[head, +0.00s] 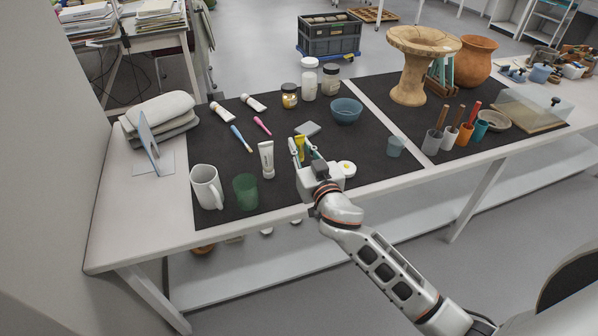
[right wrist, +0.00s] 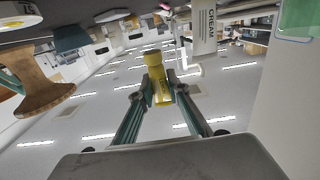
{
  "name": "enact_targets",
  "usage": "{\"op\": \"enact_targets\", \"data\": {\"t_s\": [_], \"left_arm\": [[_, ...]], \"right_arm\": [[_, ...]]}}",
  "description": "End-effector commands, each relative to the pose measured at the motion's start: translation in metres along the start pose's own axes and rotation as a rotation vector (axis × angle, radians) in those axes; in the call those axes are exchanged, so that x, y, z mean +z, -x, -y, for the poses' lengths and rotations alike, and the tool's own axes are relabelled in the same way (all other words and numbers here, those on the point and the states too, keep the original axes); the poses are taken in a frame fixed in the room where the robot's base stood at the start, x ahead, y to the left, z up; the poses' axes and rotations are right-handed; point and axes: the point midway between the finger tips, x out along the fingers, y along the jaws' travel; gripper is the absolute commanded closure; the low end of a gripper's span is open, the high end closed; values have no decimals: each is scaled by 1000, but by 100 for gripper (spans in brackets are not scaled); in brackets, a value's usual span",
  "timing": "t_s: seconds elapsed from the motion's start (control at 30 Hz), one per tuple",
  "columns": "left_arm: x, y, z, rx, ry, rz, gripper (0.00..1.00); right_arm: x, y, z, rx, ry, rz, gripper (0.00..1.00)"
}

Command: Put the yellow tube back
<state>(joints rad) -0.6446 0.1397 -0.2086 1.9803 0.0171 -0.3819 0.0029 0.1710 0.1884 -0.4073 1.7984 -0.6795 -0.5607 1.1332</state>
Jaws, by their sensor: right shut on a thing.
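The yellow tube (head: 300,147) is between the fingers of my right gripper (head: 302,150), over the black mat's left half. The right wrist view shows the yellow tube (right wrist: 155,75) pinched between both fingertips (right wrist: 160,97), its lower part partly hidden by them. I cannot tell whether it touches the mat. My left gripper is in neither view.
A white cream tube (head: 267,160) stands just left of the gripper. A green cup (head: 246,192) and white mug (head: 207,187) are at front left. A grey block (head: 308,129) and blue bowl (head: 346,111) lie behind. A small white-rimmed dish (head: 347,168) is close right.

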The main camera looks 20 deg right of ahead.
Motion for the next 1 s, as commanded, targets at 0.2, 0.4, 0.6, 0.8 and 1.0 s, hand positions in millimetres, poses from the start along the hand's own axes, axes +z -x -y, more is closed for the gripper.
{"op": "enact_targets", "data": {"t_s": [0.2,0.4,0.6,0.8,1.0], "left_arm": [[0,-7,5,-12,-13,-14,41],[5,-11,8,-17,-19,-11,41],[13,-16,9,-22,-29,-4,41],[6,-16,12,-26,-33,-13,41],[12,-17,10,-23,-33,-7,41]], "right_arm": [[37,0,0,0,0,2,99],[53,0,0,0,0,3,99],[80,0,1,0,0,4,99],[79,-1,1,-1,-2,-2,99],[82,0,1,0,-2,-1,99]]}}
